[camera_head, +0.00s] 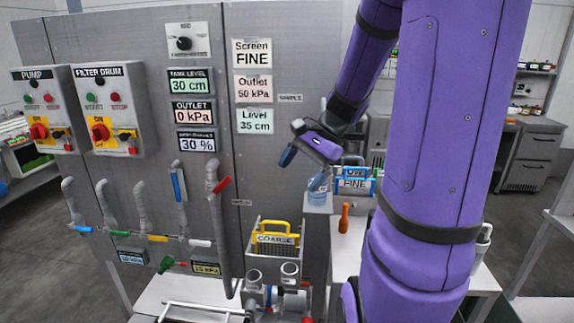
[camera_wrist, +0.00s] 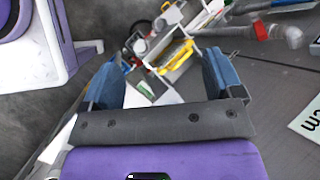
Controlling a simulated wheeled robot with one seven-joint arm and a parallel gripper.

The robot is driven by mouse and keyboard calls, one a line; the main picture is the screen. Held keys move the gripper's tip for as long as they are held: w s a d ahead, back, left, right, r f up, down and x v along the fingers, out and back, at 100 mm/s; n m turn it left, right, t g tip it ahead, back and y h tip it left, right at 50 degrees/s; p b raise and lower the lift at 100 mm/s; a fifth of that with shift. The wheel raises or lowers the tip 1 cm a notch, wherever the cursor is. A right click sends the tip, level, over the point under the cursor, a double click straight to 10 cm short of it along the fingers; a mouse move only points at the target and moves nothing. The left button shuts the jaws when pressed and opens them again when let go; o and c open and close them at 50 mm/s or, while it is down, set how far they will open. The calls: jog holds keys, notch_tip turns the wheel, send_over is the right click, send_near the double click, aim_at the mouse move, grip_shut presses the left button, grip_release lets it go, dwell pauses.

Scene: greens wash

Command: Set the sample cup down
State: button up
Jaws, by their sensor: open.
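The sample cup (camera_head: 318,184) appears as a small, pale-blue, translucent shape on top of a light grey stand (camera_head: 318,202) in the head view. It looks roughly upright, but it is small and partly covered by my gripper, so its exact outline is unclear. My gripper (camera_head: 303,163) is open just above and left of it, tilted, with one dark blue finger clearly seen. In the wrist view both blue fingers of my gripper (camera_wrist: 166,80) are spread apart with nothing held between them. I cannot make out the cup in the wrist view.
A yellow-handled basket marked COARSE (camera_head: 275,240) stands left of the stand. A blue-framed FINE screen (camera_head: 354,183) and an orange-handled tool (camera_head: 344,217) are at its right. The grey panel (camera_head: 238,130) rises behind, with pipes and valves at left.

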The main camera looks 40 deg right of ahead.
jog(key=s+a+r+n+t+h, duration=0.1)
jog(key=s+a+r+n+h, duration=0.2)
jog(key=a+n, duration=0.4)
jog(key=s+a+r+n+t+h, duration=0.1)
jog(key=s+a+r+n+h, duration=0.2)
jog(key=s+a+r+n, duration=0.3)
jog(key=shift+s+a+r+n, duration=0.3)
jog(key=shift+s+a+n, duration=0.5)
jog(key=shift+n, duration=0.4)
